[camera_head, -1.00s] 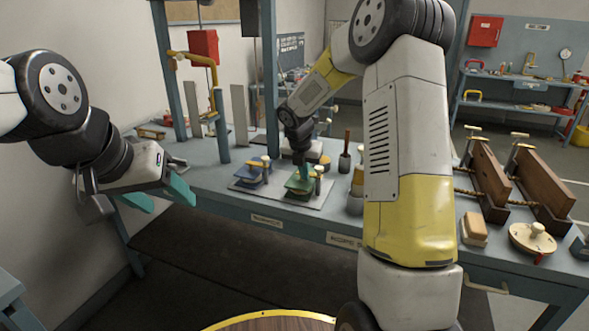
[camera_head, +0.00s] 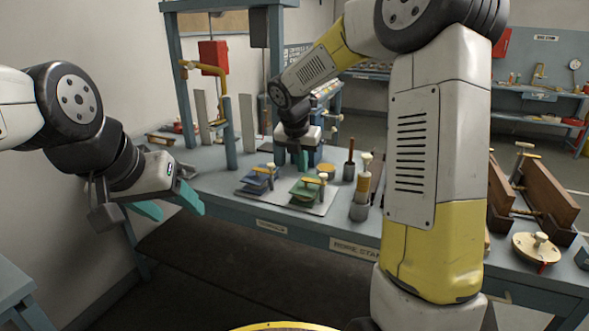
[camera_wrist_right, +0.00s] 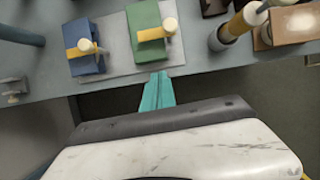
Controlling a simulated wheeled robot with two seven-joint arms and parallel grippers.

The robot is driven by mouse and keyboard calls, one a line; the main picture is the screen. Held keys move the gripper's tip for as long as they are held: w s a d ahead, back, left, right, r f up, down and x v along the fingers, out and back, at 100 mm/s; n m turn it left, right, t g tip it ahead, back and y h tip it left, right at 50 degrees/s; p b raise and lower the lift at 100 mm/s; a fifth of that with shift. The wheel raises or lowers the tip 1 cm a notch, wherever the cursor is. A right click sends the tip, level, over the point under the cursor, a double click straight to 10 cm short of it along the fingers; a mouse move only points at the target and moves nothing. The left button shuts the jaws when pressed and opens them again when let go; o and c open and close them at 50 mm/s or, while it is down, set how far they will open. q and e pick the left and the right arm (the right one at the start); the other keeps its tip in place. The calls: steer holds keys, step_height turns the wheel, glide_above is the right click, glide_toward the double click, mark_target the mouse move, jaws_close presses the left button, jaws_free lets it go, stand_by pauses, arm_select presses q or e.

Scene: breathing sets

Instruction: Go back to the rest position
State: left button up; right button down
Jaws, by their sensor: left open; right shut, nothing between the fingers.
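My left gripper (camera_head: 178,207) is open and empty, left of the workbench (camera_head: 225,208) and apart from it. My right gripper (camera_head: 291,158) is shut and empty, its teal fingers pointing down. It appears raised above the bench, clear of the blue clamp-like piece (camera_head: 257,179) and the green one (camera_head: 308,190). In the right wrist view the shut fingers (camera_wrist_right: 157,91) show in front of the grey plate (camera_wrist_right: 118,62) that carries the blue piece (camera_wrist_right: 85,46) and the green piece (camera_wrist_right: 146,32). My right forearm hides part of the bench.
A blue frame (camera_head: 182,95) with a red box (camera_head: 213,54) stands at the back left. Metal cylinders (camera_head: 360,188) stand right of the plate. Wooden vise-like blocks (camera_head: 545,195) and a round cream piece (camera_head: 536,248) are at the right.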

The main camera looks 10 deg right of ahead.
steer(key=s+r+m+y, duration=0.1)
steer(key=s+r+m, duration=0.1)
steer(key=s+m, duration=0.7)
steer(key=s+d+r+m+t+y, duration=0.1)
steer(key=s+r+m, duration=0.2)
steer(key=s+m, duration=0.7)
steer(key=s+d+r+m+t+y, duration=0.1)
steer(key=s+r+m+y, duration=0.1)
steer(key=s+m, duration=0.7)
steer(key=shift+s+d+r+m, duration=0.15)
steer(key=shift+s+r+m, duration=0.3)
steer(key=shift+m, duration=0.45)
